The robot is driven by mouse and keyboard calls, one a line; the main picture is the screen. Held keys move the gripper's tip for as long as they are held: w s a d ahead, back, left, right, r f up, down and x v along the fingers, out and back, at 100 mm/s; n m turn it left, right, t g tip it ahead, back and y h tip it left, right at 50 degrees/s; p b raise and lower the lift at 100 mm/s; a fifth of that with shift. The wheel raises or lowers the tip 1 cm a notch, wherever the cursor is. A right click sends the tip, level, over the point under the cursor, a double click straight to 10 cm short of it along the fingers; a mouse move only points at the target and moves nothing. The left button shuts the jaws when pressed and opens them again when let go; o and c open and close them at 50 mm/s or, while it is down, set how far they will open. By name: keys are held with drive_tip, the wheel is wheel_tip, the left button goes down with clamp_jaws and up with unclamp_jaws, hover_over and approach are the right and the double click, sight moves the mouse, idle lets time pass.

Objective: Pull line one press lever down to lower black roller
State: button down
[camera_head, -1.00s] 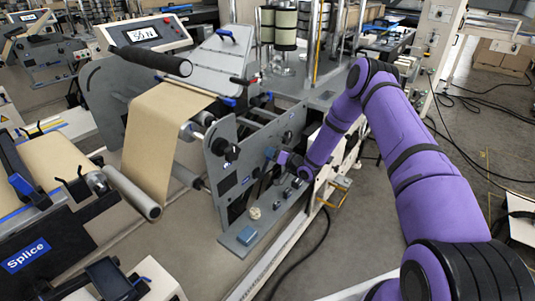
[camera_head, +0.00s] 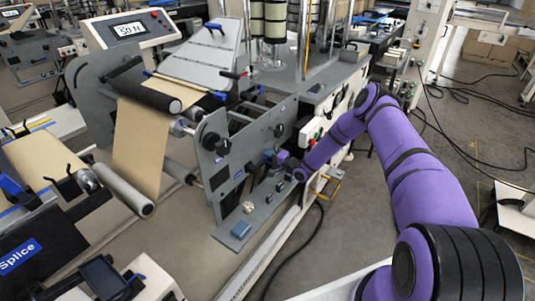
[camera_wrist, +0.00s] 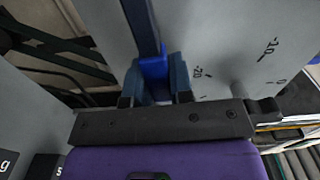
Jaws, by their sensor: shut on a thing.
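My gripper (camera_head: 273,158) is at the grey side plate of the machine, at the end of my purple arm. In the wrist view my gripper (camera_wrist: 156,82) is shut on the blue grip of the press lever (camera_wrist: 152,64), whose dark shaft runs up out of view. In the head view the lever is small and partly hidden at my gripper. The black roller (camera_head: 145,95) lies low across the brown kraft web (camera_head: 137,145), appearing to rest on it. A scale with printed numbers (camera_wrist: 236,60) is on the plate beside the lever.
A display panel (camera_head: 130,30) stands behind the roller. A grey ledge (camera_head: 262,212) with small parts lies below my gripper. A splice unit (camera_head: 25,255) stands at the front left. Cables lie on the open floor at right.

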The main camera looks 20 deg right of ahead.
drive_tip(key=shift+f+m, duration=0.3)
drive_tip(key=shift+f, duration=0.1)
drive_tip(key=shift+s+f, duration=0.1)
drive_tip(key=c, duration=1)
unclamp_jaws()
drive_tip(key=v, duration=1)
drive_tip(key=shift+s+d, duration=0.25)
drive_tip(key=shift+s, duration=0.05)
drive_tip(key=shift+w, duration=0.1)
